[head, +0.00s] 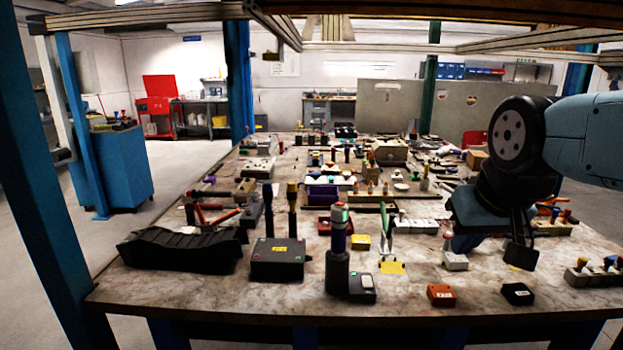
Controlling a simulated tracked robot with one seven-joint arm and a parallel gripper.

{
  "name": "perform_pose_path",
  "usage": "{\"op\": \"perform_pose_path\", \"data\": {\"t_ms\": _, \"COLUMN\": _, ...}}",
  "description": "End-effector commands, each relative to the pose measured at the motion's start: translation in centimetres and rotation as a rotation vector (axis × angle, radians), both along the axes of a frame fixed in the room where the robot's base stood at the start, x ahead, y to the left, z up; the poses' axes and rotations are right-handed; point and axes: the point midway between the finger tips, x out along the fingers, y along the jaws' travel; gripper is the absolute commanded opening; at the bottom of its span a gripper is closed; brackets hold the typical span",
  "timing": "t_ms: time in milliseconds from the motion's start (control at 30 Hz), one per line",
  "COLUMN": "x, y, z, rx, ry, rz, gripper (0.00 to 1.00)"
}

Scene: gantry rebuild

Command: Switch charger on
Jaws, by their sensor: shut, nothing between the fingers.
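I cannot tell for certain which device is the charger. A black box (278,260) with a yellow label and two upright dark stalks stands at the front left of the table. A dark cylinder with a green and red top (338,250) stands right of it, beside a small black unit with a pale face (362,287). No switch position can be read at this size. My arm reaches in from the right. My gripper (521,254) hangs over the right part of the table, shut and empty, well away from these devices. Its fingertips are small and dark.
The marbled table (220,297) is crowded with small devices. A long black ridged piece (182,250) lies at front left. An orange box (440,294) and a small black box (517,293) sit near the front edge. Gantry beams cross above; a blue post (50,190) stands left.

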Motion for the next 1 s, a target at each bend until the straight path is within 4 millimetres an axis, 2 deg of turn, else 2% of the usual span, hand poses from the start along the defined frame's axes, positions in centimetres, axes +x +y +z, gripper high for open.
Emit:
{"op": "perform_pose_path", "data": {"t_ms": 367, "x": -0.3, "y": -0.1, "z": 0.0, "rx": 0.0, "ry": -0.005, "rz": -0.007, "gripper": 0.0}}
{"op": "perform_pose_path", "data": {"t_ms": 533, "x": 0.5, "y": 0.1, "z": 0.1, "rx": -0.019, "ry": 0.01, "rz": 0.032, "gripper": 0.0}}
{"op": "perform_pose_path", "data": {"t_ms": 667, "x": 2.0, "y": 0.4, "z": 0.2, "rx": -0.06, "ry": 0.042, "rz": 0.113, "gripper": 0.0}}
{"op": "perform_pose_path", "data": {"t_ms": 1000, "x": 7.4, "y": 1.8, "z": -0.3, "rx": -0.188, "ry": 0.146, "rz": 0.418, "gripper": 0.0}}
